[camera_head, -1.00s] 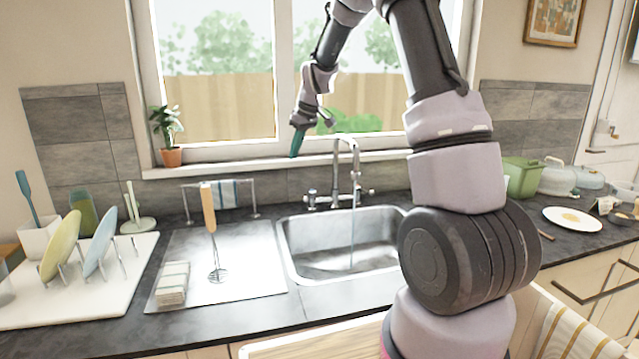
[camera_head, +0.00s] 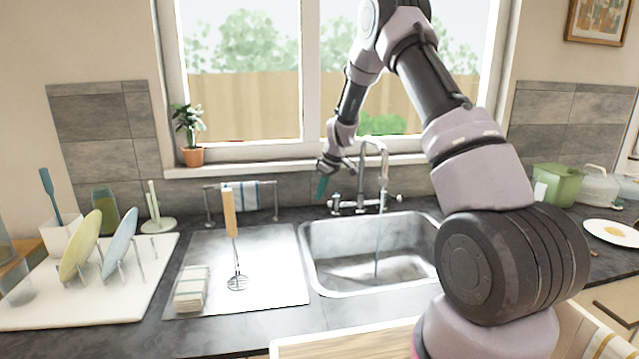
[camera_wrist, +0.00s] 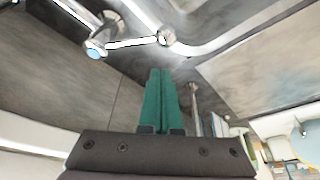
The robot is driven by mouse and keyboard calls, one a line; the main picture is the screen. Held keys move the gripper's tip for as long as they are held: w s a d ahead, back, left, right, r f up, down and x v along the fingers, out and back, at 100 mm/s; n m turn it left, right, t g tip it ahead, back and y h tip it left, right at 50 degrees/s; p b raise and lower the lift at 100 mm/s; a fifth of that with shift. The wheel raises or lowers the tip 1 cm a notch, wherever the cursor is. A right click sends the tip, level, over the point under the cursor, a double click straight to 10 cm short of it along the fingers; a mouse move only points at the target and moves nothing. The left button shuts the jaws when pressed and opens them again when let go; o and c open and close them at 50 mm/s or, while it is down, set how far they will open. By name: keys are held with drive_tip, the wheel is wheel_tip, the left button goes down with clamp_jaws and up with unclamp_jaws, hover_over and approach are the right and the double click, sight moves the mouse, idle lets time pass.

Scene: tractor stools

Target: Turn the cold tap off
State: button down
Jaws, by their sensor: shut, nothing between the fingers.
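The chrome mixer tap (camera_head: 382,170) stands behind the sink, with a thin stream of water (camera_head: 377,235) falling from its spout. It has a left handle (camera_head: 336,203) and a right handle (camera_head: 397,198). In the wrist view a blue-capped handle (camera_wrist: 96,50) shows at upper left, with a bar from it to a round end (camera_wrist: 165,37). My gripper (camera_head: 321,188) has teal fingers pressed together, pointing down just left of the left handle. In the wrist view the closed fingertips (camera_wrist: 161,70) appear below the bar. I cannot tell whether they touch it.
The sink (camera_head: 365,290) lies in front of the tap. A towel rail (camera_head: 243,187) with a cloth stands left of my gripper, close to the tiled wall. The window sill (camera_head: 250,165) runs behind.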

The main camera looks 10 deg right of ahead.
drive_tip(key=shift+s+d+f, duration=0.15)
drive_tip(key=shift+s+d, duration=0.55)
drive_tip(key=shift+s, duration=0.15)
drive_tip(key=shift+s+d+n, duration=0.3)
drive_tip(key=shift+d+n, duration=0.25)
drive_tip(key=shift+n, duration=0.05)
drive_tip(key=shift+s+d, duration=0.3)
drive_tip(key=shift+d, duration=0.05)
